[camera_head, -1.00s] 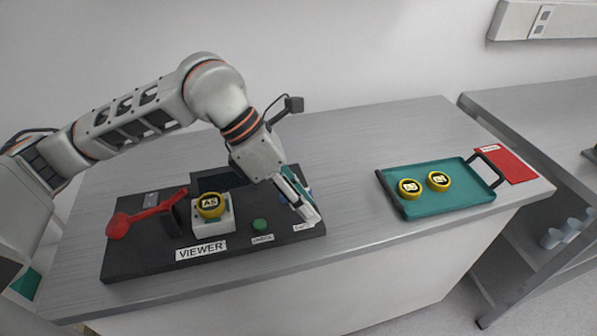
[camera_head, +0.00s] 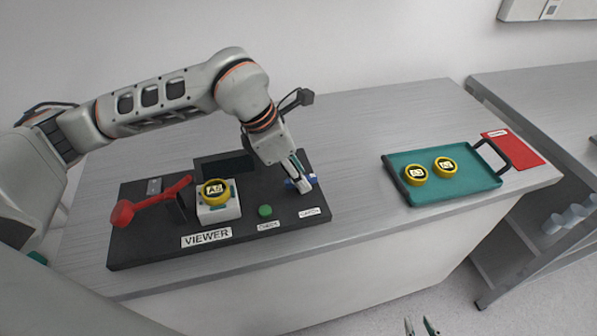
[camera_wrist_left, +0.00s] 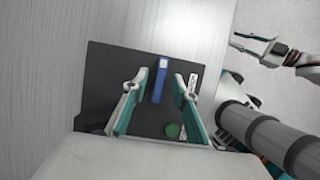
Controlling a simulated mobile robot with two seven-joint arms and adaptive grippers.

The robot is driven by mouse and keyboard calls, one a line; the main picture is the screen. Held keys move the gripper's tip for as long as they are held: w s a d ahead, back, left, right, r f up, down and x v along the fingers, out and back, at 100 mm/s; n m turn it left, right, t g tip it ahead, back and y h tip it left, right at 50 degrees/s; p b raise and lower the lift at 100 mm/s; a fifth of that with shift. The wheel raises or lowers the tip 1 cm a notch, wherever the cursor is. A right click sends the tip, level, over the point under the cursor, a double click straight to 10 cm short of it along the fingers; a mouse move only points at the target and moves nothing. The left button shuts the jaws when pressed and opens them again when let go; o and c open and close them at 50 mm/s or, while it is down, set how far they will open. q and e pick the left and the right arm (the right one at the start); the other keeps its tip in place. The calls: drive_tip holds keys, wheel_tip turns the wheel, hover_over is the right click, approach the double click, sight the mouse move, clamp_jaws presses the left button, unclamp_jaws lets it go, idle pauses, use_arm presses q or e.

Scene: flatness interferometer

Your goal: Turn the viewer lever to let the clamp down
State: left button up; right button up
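The black viewer base (camera_head: 150,250) lies on the bench. It carries a red arm with a round red end (camera_head: 122,213) at its left and a small blue bar (camera_head: 310,179) at its right. The blue bar shows upright in the left wrist view (camera_wrist_left: 160,80), between the fingers and apart from both. My left gripper (camera_head: 300,187) is at the blue bar, which it partly hides; its fingers (camera_wrist_left: 158,88) are spread. My right gripper (camera_head: 422,326) shows only its fingertips at the bottom edge; it also shows open and empty in the left wrist view (camera_wrist_left: 262,45).
A yellow-rimmed disc (camera_head: 214,188) sits on a white block (camera_head: 218,212) on the base. A teal tray (camera_head: 450,190) with two yellow discs and a red mat (camera_head: 517,150) lie at the right. Bench between is clear.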

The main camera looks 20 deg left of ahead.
use_arm(q)
clamp_jaws()
drive_tip(key=shift+w+m, duration=0.1)
drive_tip(key=shift+m, duration=0.2)
drive_tip(key=m+g+b, duration=0.1)
drive_tip(key=m, duration=0.1)
drive_tip(key=shift+w+m+h, duration=0.1)
drive_tip(key=shift+m+h, duration=0.2)
drive_tip(key=shift+h, duration=0.1)
drive_tip(key=m+g, duration=0.1)
drive_tip(key=m, duration=0.3)
drive_tip(key=shift+w+m+g, duration=0.15)
drive_tip(key=shift+m+g, duration=0.15)
drive_tip(key=shift+g, duration=0.1)
drive_tip(key=m+g, duration=0.1)
drive_tip(key=m, duration=0.3)
drive_tip(key=shift+r+m+g, duration=0.1)
drive_tip(key=shift+m+g, duration=0.2)
drive_tip(key=shift+g, duration=0.1)
drive_tip(key=m+p, duration=0.1)
drive_tip(key=m, duration=0.1)
drive_tip(key=m+g+y+p, duration=0.1)
drive_tip(key=m, duration=0.1)
drive_tip(key=shift+w+d+m+y, duration=0.1)
drive_tip(key=shift+w+m+y, duration=0.05)
drive_tip(key=shift+m+y, duration=0.2)
drive_tip(key=shift+m, duration=0.25)
